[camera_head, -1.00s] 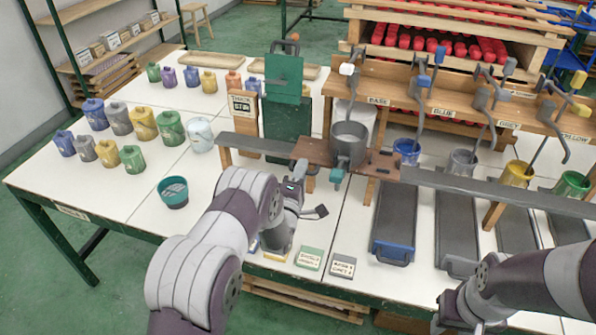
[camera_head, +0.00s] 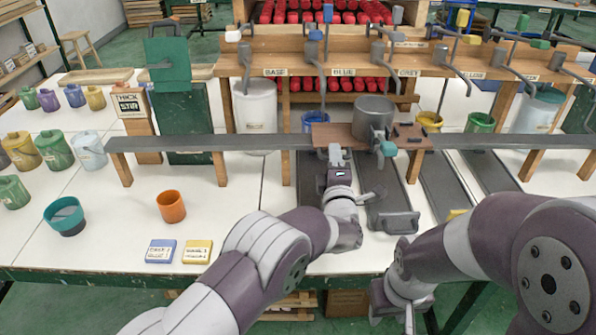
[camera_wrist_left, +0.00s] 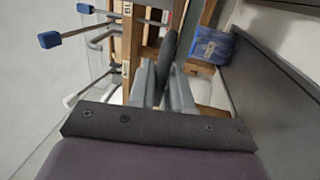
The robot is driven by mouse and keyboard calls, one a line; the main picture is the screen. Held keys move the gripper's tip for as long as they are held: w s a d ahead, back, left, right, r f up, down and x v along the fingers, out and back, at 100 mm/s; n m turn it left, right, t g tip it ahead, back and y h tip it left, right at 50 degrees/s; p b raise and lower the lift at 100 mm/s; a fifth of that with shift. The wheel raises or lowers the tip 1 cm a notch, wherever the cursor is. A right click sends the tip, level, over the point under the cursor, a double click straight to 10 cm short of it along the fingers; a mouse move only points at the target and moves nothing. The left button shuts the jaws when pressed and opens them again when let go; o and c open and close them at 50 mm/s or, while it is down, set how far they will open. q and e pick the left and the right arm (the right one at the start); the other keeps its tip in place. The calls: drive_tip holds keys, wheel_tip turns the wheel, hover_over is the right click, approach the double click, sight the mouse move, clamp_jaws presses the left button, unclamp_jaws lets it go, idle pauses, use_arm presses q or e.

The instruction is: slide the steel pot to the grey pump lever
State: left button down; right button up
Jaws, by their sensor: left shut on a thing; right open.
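The steel pot (camera_head: 373,117) stands upright on a brown sliding board (camera_head: 333,134) on the long dark rail. A teal knob (camera_head: 388,149) sits at the board's front. The grey pump lever (camera_head: 378,52) hangs above and behind the pot, left of the GREY label (camera_head: 408,72). My left gripper (camera_head: 337,155) is at the board's front edge, left of the pot. In the left wrist view its fingers (camera_wrist_left: 163,85) are shut on a dark part, which I take to be the board's handle. My right gripper (camera_head: 405,312) is low at the front, open, and partly hidden.
The rail (camera_head: 500,137) runs clear on to the right. A white bucket (camera_head: 255,115) stands behind the rail at left. An orange cup (camera_head: 171,206), a teal bowl (camera_head: 65,216) and several paint jars are on the white table. Grey trays (camera_head: 392,215) lie below the rail.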

sight(354, 147)
use_arm(q)
drive_tip(key=d+b, duration=0.1)
drive_tip(key=d, duration=0.4)
drive_tip(key=shift+s+d+f+b, duration=0.1)
drive_tip(key=shift+s+f+b, duration=0.1)
drive_tip(key=shift+b, duration=0.2)
drive_tip(key=shift+w, duration=0.1)
drive_tip(key=c, duration=1.3)
unclamp_jaws()
drive_tip(key=shift+r, duration=0.1)
drive_tip(key=shift+o, duration=0.2)
